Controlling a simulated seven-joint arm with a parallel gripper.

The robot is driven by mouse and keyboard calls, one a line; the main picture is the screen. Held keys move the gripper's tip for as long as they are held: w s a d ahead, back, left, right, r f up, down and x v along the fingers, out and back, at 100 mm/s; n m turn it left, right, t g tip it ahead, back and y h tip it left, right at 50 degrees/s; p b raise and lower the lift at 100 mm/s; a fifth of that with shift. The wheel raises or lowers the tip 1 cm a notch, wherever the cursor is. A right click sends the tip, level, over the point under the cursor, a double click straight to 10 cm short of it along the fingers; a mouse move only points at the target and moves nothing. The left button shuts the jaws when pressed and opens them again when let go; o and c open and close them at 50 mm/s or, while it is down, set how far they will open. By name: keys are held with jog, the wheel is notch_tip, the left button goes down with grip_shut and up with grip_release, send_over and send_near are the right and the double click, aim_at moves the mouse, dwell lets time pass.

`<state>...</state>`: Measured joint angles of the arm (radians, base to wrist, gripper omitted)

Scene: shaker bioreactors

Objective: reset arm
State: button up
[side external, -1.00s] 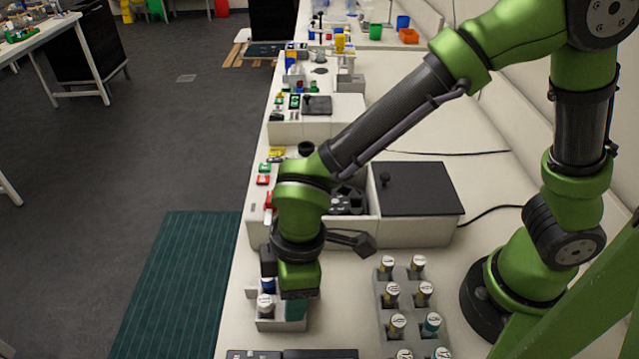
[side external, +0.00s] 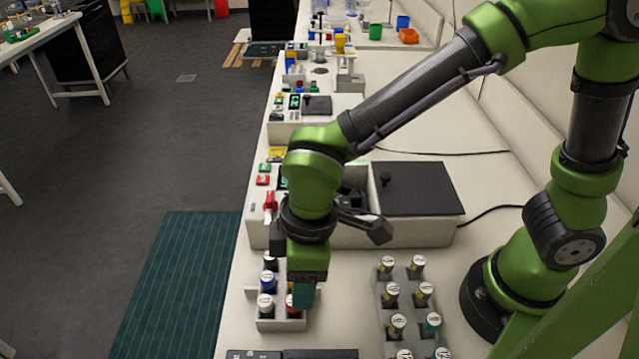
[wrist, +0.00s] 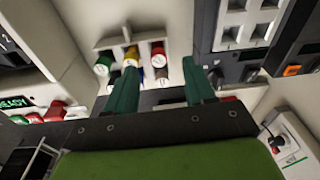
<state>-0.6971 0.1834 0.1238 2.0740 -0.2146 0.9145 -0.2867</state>
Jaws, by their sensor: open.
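My gripper (side external: 303,296) is green, with two teal fingers, and points down above the right side of a small grey vial rack (side external: 278,325). In the wrist view, the fingers (wrist: 160,76) are apart, with no object held between them. The rack holds several capped vials: a blue one (side external: 267,283), a white one (side external: 266,306) and a red one (side external: 292,308) partly behind the fingers. In the wrist view, vials with red, green and yellow bodies show past the fingertips. The exact gap between fingers and vials cannot be told.
A larger grey rack (side external: 377,296) with several vials stands to the right. Behind is a white shaker box (side external: 430,236) with a black lid (side external: 415,188). A dark device (side external: 290,354) lies at the front edge. The bench between the racks is clear.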

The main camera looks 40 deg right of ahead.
jog(key=d+r+m+t, duration=0.3)
jog(key=d+r+m, duration=0.3)
jog(key=d, duration=0.5)
jog(key=d+r+m+t, duration=0.3)
jog(key=d+r+m, duration=0.4)
jog(key=d, duration=0.5)
jog(key=shift+s+d+r+m+t+y, duration=0.15)
jog(key=shift+s+d+m+t+y, duration=0.15)
jog(key=shift+s+t+y, duration=0.1)
jog(key=shift+c, duration=0.3)
